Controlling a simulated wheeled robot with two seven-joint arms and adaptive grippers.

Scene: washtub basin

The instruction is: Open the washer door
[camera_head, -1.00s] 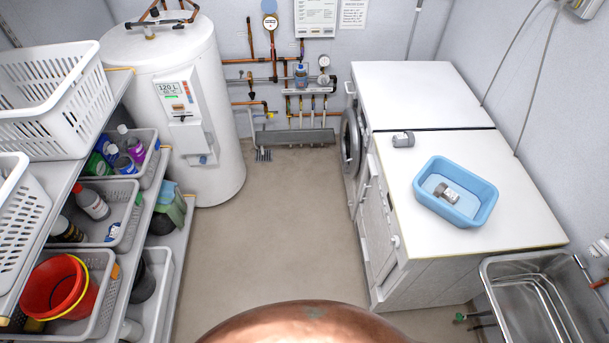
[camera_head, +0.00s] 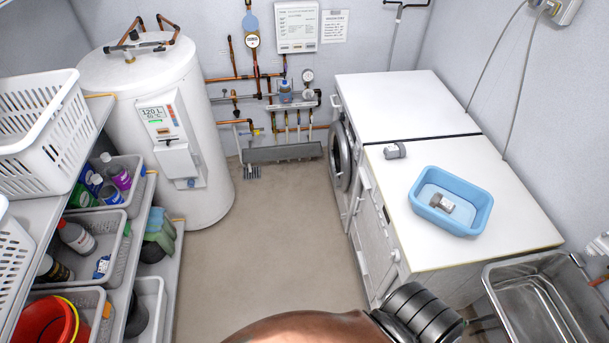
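The washer (camera_head: 402,100) is the far white machine at the right, with its front facing left. Its round, grey-rimmed door (camera_head: 341,157) shows at a steep angle. It appears to lie against the machine's front, but I cannot clearly tell whether it is fully shut. Neither of my grippers is in view. A dark ribbed part at the bottom right looks like a piece of my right arm, and no fingers show on it.
A white-topped unit (camera_head: 500,225) stands nearer, carrying a blue basin (camera_head: 478,222) and a small grey object (camera_head: 395,150). A steel sink (camera_head: 535,310) is at right. Shelves with baskets (camera_head: 45,150) and a water heater (camera_head: 205,120) stand left. The middle floor (camera_head: 275,230) is clear.

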